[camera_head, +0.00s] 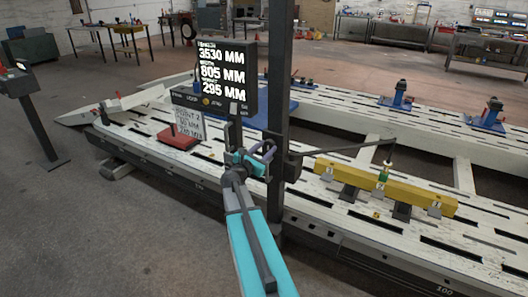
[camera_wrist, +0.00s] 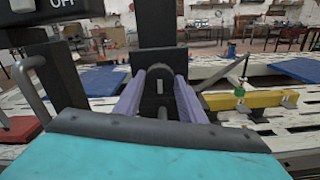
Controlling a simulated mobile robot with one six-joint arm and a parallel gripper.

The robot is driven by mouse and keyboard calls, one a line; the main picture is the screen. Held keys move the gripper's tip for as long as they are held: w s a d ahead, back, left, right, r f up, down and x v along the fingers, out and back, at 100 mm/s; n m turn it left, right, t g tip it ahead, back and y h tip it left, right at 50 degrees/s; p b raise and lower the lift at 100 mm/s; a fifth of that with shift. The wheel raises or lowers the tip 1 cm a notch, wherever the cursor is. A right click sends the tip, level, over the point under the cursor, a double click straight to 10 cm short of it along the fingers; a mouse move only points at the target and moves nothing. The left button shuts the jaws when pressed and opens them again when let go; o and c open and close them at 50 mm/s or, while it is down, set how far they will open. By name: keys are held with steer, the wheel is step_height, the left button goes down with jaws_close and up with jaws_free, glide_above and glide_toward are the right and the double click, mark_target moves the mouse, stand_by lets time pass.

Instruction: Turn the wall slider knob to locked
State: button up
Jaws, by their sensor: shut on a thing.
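The slider knob (camera_wrist: 160,78) is a small dark rounded piece in front of a dark upright block (camera_wrist: 150,58) in the wrist view. My gripper (camera_wrist: 160,95) has its two purple fingers on either side of the knob and is shut on it. In the head view my gripper (camera_head: 265,151) is at the tall dark post (camera_head: 279,80), level with the slider carriage (camera_head: 291,167). The knob is mostly hidden there by my gripper. No locked or unlocked mark is readable on it.
A thin dark measuring arm (camera_head: 345,149) reaches right from the post over a yellow beam (camera_head: 385,187). A display (camera_head: 222,76) reading 3530, 805 and 295 MM stands left of the post. A red pad (camera_head: 178,139) lies on the white slotted bench (camera_head: 140,125).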

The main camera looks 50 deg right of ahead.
steer(key=shift+s+d+f+m+b, duration=0.15)
steer(key=shift+m+b, duration=0.8)
steer(key=shift+b, duration=0.6)
steer(key=shift+s+d+f+m+b, duration=0.1)
steer(key=shift+m+b, duration=0.85)
steer(key=shift+b, duration=0.6)
steer(key=m+b, duration=0.5)
steer(key=b, duration=0.3)
steer(key=shift+f+m, duration=0.1)
steer(key=shift+m, duration=0.2)
steer(key=m+b, duration=0.6)
steer(key=b, duration=0.2)
steer(key=shift+b, duration=0.35)
steer(key=shift+m+b, duration=1.3)
steer(key=shift+b, duration=0.05)
steer(key=shift+r, duration=0.25)
steer(key=o, duration=1)
steer(key=shift+d, duration=0.1)
steer(key=shift+o, duration=0.2)
steer(key=shift+w, duration=0.1)
steer(key=shift+a, duration=0.25)
